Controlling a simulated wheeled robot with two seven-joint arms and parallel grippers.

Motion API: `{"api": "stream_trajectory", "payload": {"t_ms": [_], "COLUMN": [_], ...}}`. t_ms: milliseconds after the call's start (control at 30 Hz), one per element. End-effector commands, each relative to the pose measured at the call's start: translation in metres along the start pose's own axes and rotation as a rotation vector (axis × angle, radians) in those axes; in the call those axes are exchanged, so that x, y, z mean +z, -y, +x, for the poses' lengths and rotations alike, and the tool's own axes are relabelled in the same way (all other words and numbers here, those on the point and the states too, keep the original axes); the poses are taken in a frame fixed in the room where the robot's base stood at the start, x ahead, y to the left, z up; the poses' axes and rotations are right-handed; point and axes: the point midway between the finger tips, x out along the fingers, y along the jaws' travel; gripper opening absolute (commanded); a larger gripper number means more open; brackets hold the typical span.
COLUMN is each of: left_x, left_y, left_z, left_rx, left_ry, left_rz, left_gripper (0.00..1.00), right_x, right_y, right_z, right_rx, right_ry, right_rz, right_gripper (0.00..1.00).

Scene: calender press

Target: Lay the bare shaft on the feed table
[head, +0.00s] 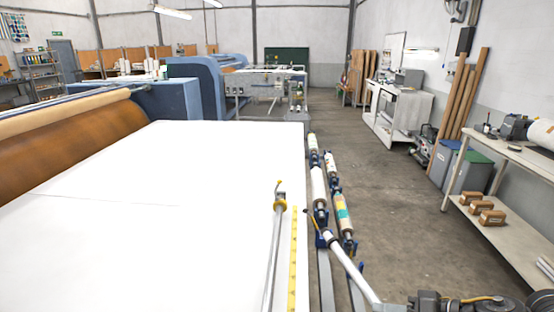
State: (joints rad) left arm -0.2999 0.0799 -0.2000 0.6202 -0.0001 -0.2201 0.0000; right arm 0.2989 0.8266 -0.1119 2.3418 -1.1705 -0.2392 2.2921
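The white feed table (160,165) fills the left and middle of the head view. A plain pale grey bar (354,269), which looks like the bare shaft, slants over the roll rack just right of the table. Its far end is by a blue rack support and its near end meets my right gripper (390,305) at the bottom edge. The bar is off the table. The fingers are too cut off to show how they grip. My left gripper is not in view.
A thin metal rod (273,250) with a brass-coloured end and yellow lever lies along the table's right edge, beside a yellow strip (293,262). Wrapped rolls (318,182) sit on the rack alongside. A roller with brown covering (70,145) borders the left. Most of the tabletop is clear.

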Motion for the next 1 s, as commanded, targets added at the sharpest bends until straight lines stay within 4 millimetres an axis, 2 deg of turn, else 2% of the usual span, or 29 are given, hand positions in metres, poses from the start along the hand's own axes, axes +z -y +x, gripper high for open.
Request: {"api": "stream_trajectory", "payload": {"t_ms": [433,633,800,1000], "left_x": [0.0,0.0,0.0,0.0], "left_y": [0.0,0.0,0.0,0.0], "left_z": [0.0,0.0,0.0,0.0], "left_rx": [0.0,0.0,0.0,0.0], "left_ry": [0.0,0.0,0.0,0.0], "left_rz": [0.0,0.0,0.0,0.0], "left_gripper": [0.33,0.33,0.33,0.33], "right_x": [0.002,0.03,0.051,0.054], "right_y": [-0.002,-0.027,-0.046,-0.049], "right_z": [0.002,0.019,0.027,0.027], "right_rx": [-0.003,-0.01,-0.003,0.0], "right_ry": [-0.001,-0.001,-0.001,-0.001], "right_rz": [0.0,0.006,0.004,-0.002], "right_gripper": [0.0,0.0,0.0,0.0]}}
